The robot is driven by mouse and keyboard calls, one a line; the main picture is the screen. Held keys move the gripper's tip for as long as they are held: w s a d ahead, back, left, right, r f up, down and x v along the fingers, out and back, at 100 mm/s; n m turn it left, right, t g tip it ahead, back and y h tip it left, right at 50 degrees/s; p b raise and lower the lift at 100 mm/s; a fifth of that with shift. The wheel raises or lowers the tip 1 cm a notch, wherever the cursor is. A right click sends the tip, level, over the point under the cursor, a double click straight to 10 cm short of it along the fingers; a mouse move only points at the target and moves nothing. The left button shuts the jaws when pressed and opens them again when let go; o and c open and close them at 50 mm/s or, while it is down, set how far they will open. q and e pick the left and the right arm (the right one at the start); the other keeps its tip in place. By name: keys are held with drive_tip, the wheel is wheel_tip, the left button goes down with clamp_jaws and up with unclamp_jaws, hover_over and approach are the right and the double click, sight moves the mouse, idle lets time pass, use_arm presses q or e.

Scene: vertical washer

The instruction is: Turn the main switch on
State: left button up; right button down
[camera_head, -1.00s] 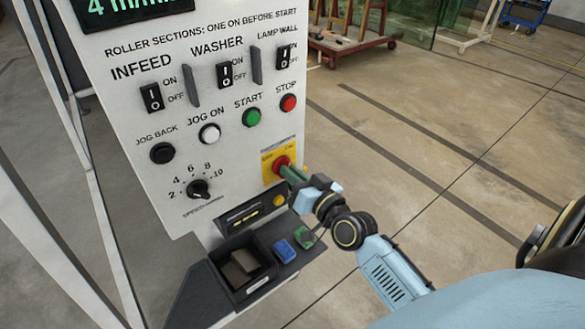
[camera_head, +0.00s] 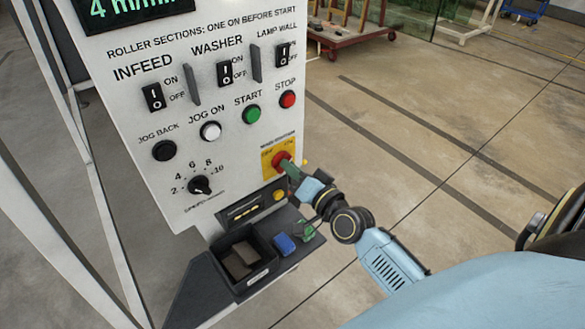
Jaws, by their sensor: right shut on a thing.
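The main switch is a red rotary knob (camera_head: 281,160) on a yellow plate (camera_head: 267,168), low on the right side of the white control panel. The label above the plate is too small to read surely. My right gripper (camera_head: 288,167) reaches in from the right and is shut on the red knob. My left gripper is not in view.
The panel (camera_head: 230,140) carries rocker switches, several round buttons and a black speed dial (camera_head: 200,185). Below is a black tray (camera_head: 238,262), with a blue object (camera_head: 285,244) and a green object (camera_head: 304,231) beside it. Open floor lies to the right.

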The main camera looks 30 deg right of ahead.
drive_tip(key=c, duration=1.5)
unclamp_jaws()
drive_tip(key=shift+s+d+b, duration=0.2)
drive_tip(key=shift+s+b, duration=0.15)
drive_tip(key=shift+s, duration=1.9)
drive_tip(key=shift+s+d+b, duration=0.15)
drive_tip(key=shift+s+b, duration=0.25)
drive_tip(key=shift+s, duration=1.8)
drive_tip(key=shift+s+d+b, duration=0.2)
drive_tip(key=shift+s+b, duration=0.15)
drive_tip(key=shift+s, duration=1.9)
